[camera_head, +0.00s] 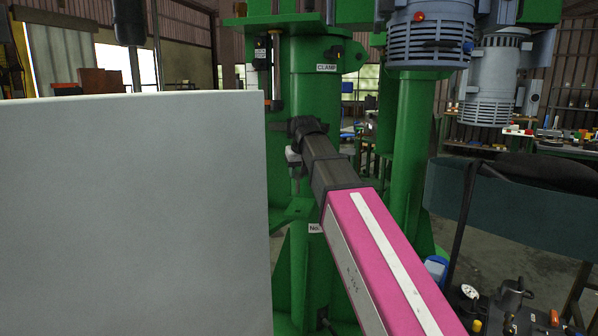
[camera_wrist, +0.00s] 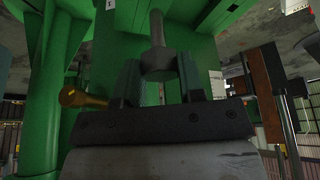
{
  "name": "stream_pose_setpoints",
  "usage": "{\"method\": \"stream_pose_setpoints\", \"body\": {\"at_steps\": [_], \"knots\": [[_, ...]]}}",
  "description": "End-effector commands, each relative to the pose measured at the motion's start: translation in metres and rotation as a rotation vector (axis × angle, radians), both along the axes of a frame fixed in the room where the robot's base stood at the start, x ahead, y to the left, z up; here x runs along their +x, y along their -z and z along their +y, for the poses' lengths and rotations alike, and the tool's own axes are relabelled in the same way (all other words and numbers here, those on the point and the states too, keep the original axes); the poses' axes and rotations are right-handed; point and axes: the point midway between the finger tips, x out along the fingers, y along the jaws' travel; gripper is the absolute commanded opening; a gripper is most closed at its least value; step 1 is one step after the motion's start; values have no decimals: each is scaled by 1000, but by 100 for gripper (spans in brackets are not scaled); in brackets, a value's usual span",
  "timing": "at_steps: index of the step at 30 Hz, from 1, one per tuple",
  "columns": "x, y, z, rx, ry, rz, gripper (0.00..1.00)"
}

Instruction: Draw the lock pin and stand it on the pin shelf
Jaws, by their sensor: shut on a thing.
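My gripper (camera_wrist: 158,80) is shut on a grey pin (camera_wrist: 157,65), which I take to be the lock pin. In the wrist view its thick part sits between the two fingers and a thinner stem points away toward the green machine. In the head view my gripper (camera_head: 294,140) is in front of the green column, below the "CLAMP" label; the dark wrist partly hides it. I cannot tell whether the pin still touches the machine. I cannot make out for certain which part is the pin shelf.
A green column (camera_head: 312,88) stands right behind my gripper. A brass-coloured knob (camera_wrist: 82,97) is left of the fingers in the wrist view. A large pale panel (camera_head: 135,215) blocks the left of the head view. A motor (camera_head: 430,35) hangs at upper right.

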Motion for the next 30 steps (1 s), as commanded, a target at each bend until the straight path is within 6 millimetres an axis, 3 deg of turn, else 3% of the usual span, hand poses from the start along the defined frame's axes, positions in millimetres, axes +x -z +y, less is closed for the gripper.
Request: {"method": "stream_pose_setpoints", "body": {"at_steps": [8, 24, 30], "knots": [[0, 9, 0, 0, 0, -1, 4], [0, 51, 0, 0, 0, 1, 4], [0, 57, 0, 0, 0, -1, 4]]}}
